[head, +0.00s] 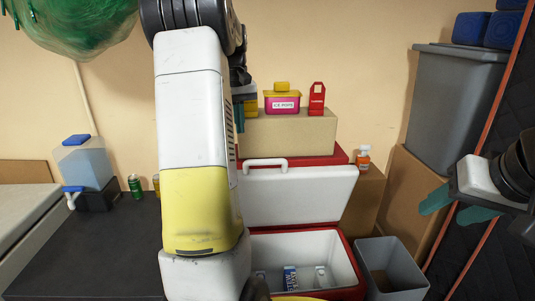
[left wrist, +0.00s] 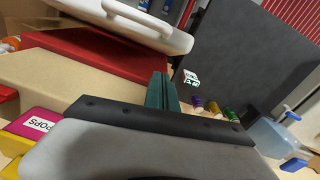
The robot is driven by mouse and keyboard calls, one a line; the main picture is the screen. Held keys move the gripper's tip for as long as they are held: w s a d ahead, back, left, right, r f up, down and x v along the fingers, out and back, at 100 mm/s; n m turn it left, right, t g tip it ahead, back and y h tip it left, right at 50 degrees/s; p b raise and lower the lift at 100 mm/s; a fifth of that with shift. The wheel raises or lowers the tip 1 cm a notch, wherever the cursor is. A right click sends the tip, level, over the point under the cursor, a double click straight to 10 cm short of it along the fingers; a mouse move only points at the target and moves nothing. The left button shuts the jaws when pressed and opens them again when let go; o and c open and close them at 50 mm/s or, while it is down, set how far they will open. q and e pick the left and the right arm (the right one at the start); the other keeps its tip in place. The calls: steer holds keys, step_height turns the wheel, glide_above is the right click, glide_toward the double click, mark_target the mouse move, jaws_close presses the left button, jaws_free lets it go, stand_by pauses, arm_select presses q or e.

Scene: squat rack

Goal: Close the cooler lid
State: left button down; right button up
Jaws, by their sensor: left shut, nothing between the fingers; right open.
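The cooler (head: 356,285) is a red box with a white inside, low in the middle of the head view. Its white lid (head: 300,196) stands open, tilted up at the back, with a white handle (head: 265,163) on its upper edge. The lid also shows at the top of the left wrist view (left wrist: 120,22). My left gripper (left wrist: 160,92) is shut and empty, apart from the lid. In the head view my left arm mostly hides it, with a bit of teal finger showing. My right gripper (head: 455,212) is open and empty at the right, away from the cooler.
A tan box (head: 290,135) behind the lid carries a pink ice-pops tub (head: 282,102) and a red item (head: 317,98). A grey bin (head: 398,284) stands right of the cooler. A dark table (head: 95,250) at left holds a water jug (head: 85,164) and a green can (head: 135,187).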

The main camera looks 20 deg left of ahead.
arm_select(q)
steer(key=f, duration=0.3)
steer(key=s+d+f, duration=0.1)
steer(key=f, duration=0.1)
steer(key=s+f, duration=0.1)
steer(key=f, duration=0.2)
steer(key=shift+s+d+f, duration=0.1)
steer(key=shift+d+f, duration=0.2)
steer(key=shift+d, duration=0.1)
steer(key=shift+s+d+f, duration=0.15)
steer(key=shift+s+d, duration=0.1)
steer(key=shift+s, duration=0.05)
